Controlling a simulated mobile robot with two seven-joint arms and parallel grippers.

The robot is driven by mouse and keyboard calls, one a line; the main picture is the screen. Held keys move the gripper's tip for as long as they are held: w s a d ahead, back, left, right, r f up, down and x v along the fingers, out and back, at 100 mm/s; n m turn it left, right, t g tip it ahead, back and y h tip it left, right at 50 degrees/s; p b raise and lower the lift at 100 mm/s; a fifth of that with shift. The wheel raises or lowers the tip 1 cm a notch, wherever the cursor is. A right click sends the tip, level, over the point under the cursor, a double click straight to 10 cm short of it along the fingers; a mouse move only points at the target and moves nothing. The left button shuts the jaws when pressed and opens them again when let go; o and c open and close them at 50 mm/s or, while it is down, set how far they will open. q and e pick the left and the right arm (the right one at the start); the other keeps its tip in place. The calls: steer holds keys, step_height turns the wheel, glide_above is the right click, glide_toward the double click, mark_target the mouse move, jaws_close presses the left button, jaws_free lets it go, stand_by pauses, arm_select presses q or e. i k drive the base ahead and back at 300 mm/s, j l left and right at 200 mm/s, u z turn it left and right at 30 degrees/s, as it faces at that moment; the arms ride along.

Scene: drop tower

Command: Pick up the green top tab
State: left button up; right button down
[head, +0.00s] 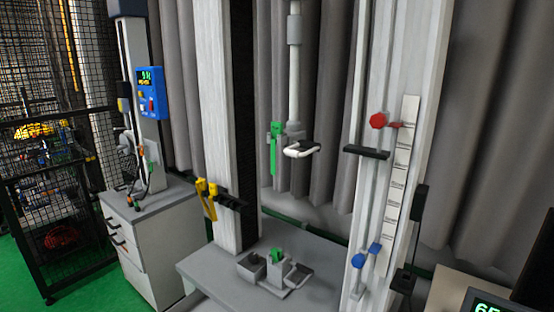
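A long green tab (273,150) hangs upright beside the lower end of the tower's vertical rod, near the middle of the head view. A white loop-shaped handle (301,151) sticks out just to its right. A second, smaller green piece (277,254) sits low in a grey fixture (252,270) on the tower's base. The upper green piece is the higher of the two; I cannot tell for certain whether it is the top tab. Neither of my grippers shows in the head view.
Two pale columns (228,110) flank the rod. Yellow clips (206,197) stick out from the left column. A red knob (377,120), a dark ledge (367,152) and a blue knob (359,260) are on the right. A cabinet (165,235) stands at left.

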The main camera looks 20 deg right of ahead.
mark_target(276, 127)
steer(key=i+j, duration=0.9)
steer(key=i+z, duration=0.15)
steer(key=z, duration=2.1)
